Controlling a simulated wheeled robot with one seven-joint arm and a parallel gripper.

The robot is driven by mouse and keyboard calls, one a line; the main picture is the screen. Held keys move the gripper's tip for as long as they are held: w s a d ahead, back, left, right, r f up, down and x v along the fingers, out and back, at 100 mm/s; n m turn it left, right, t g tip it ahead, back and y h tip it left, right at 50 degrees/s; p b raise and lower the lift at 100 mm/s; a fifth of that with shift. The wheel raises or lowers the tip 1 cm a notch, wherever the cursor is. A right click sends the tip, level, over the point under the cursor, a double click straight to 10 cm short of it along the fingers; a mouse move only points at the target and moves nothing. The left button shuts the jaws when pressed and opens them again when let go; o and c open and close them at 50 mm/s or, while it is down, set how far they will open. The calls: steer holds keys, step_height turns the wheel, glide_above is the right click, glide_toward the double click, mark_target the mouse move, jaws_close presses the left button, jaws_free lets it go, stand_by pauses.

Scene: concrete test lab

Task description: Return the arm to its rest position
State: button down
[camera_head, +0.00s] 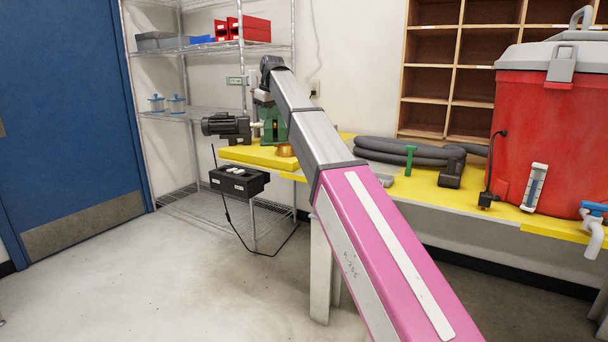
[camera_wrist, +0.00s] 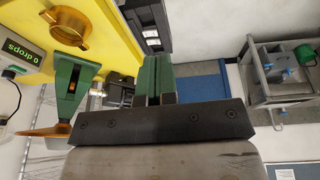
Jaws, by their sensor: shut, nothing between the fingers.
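My arm reaches out over the yellow-topped bench (camera_head: 258,156) in the head view, with its pink and grey links rising toward the shelf corner. My gripper (camera_wrist: 157,72) shows in the wrist view as green fingers beyond a dark bar. It is shut and holds nothing. In the head view I cannot clearly pick out its fingers near the green device. A brass ring-shaped part (camera_wrist: 83,30) lies on the yellow top, and a green device (camera_wrist: 74,88) with an amber window is beside the gripper in the wrist view.
A dark motor (camera_head: 227,126) sits at the bench's left end. Grey hoses (camera_head: 410,152) and a red cooler (camera_head: 540,135) stand to the right. A wire shelf (camera_head: 188,112) is behind. A black box (camera_head: 238,181) hangs low at left. Floor at left is clear.

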steer(key=s+d+f+m, duration=0.25)
steer(key=d+f, duration=0.35)
steer(key=f, duration=0.6)
steer(key=s+d+f+m+g+h, duration=0.1)
steer(key=s+d+f, duration=0.2)
steer(key=d+f, duration=0.55)
steer(key=s+d+f+m, duration=0.2)
steer(key=s+d+f, duration=0.15)
steer(key=f, duration=1.05)
steer(key=s+d+f+m, duration=0.3)
steer(key=s+d+f, duration=0.4)
steer(key=s+f, duration=0.4)
steer(key=s+d+f+m+g+h, duration=0.1)
steer(key=s+d+f+m, duration=0.2)
steer(key=s+d+f, duration=0.5)
steer(key=s+f, duration=0.3)
steer(key=shift+s+d+f, duration=0.15)
steer(key=shift+s+d, duration=0.05)
steer(key=shift+s, duration=0.1)
